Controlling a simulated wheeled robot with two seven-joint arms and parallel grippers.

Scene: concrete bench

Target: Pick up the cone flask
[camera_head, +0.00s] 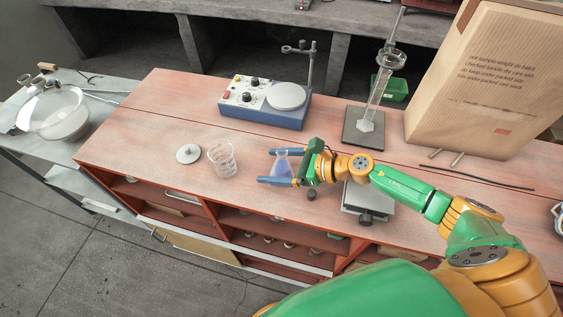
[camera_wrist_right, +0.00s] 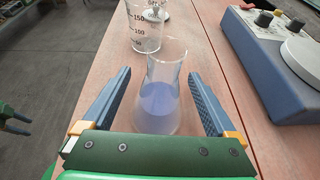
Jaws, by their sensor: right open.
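The cone flask (camera_head: 281,165) is clear glass with a pale blue-violet liquid and stands upright on the red wooden bench. My right gripper (camera_head: 275,167) reaches in from the right with its fingers on either side of the flask. In the right wrist view the flask (camera_wrist_right: 159,98) stands between the two open blue-grey fingers of the gripper (camera_wrist_right: 162,92), with a gap visible on each side. My left gripper does not show clearly in the head view.
A glass beaker (camera_head: 222,159) stands just left of the flask and beyond the fingertips. A small white disc (camera_head: 188,153) lies further left. A blue hotplate stirrer (camera_head: 265,102) stands behind. A cylinder stand (camera_head: 363,128) and cardboard bag (camera_head: 484,80) are at the back right.

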